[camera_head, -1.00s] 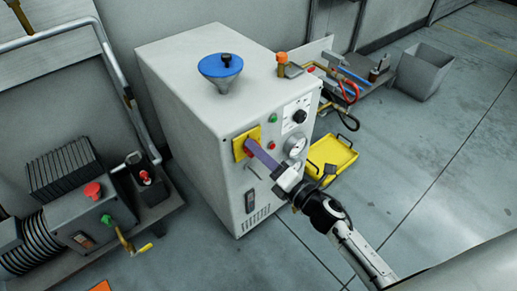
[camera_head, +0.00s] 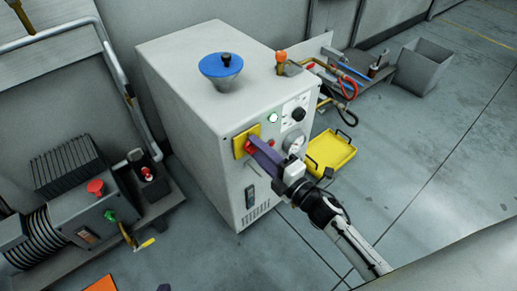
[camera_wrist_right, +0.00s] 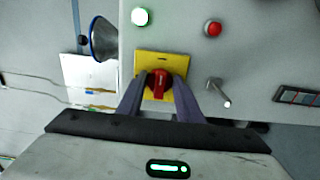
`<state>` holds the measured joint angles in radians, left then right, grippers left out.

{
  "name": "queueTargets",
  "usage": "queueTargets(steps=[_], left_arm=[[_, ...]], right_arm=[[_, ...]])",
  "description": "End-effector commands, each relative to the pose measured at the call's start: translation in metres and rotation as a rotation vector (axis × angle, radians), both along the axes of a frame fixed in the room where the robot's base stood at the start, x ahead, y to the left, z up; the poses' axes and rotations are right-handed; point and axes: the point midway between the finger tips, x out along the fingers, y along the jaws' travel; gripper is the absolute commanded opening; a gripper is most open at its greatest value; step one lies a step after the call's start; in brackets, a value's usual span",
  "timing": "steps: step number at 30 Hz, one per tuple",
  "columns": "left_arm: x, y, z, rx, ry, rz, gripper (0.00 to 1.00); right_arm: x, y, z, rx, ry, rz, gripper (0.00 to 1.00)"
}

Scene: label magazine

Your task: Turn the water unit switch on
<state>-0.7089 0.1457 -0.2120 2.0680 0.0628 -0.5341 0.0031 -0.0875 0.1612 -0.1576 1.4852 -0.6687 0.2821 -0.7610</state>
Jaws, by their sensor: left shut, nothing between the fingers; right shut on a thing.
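The water unit (camera_head: 195,100) is a white-grey cabinet with a blue funnel on top. On its front, a red rotary switch (camera_wrist_right: 158,83) sits on a yellow square plate (camera_wrist_right: 182,65); the plate also shows in the head view (camera_head: 240,146). My right gripper (camera_head: 262,148) reaches in from the lower right and is shut on the red switch, one finger on each side of it in the right wrist view. The fingers partly hide the switch in the head view. A green lamp (camera_head: 273,118) above the plate glows brightly; it also glows in the wrist view (camera_wrist_right: 140,16). My left gripper is not in view.
A yellow tray (camera_head: 331,152) lies on the floor to the right. A machine with a red button (camera_head: 95,187) stands at left. Open floor lies at right.

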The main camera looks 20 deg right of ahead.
Motion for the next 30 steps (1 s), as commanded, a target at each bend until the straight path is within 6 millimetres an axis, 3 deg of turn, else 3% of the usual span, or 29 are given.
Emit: queueTargets(steps=[9, 10, 12, 23, 30], left_arm=[[0.000, 0.000, 0.000, 0.000, 0.001, 0.000, 0.00], [0.000, 0.000, 0.000, 0.000, 0.001, 0.000, 0.00], [0.000, 0.000, -0.001, 0.000, 0.001, 0.000, 0.00], [0.000, 0.000, 0.000, 0.000, 0.001, 0.000, 0.00], [-0.001, 0.000, 0.003, 0.003, 0.003, -0.002, 0.00]], right_arm=[[0.000, 0.000, 0.000, 0.005, 0.002, 0.000, 0.10], [0.000, 0.000, 0.000, 0.005, 0.002, 0.000, 0.38], [0.000, 0.000, 0.000, 0.004, 0.001, 0.000, 0.49], [-0.004, -0.001, 0.000, 0.002, 0.001, 0.000, 0.50], [-0.041, -0.015, -0.001, 0.001, 0.005, 0.000, 0.50]])
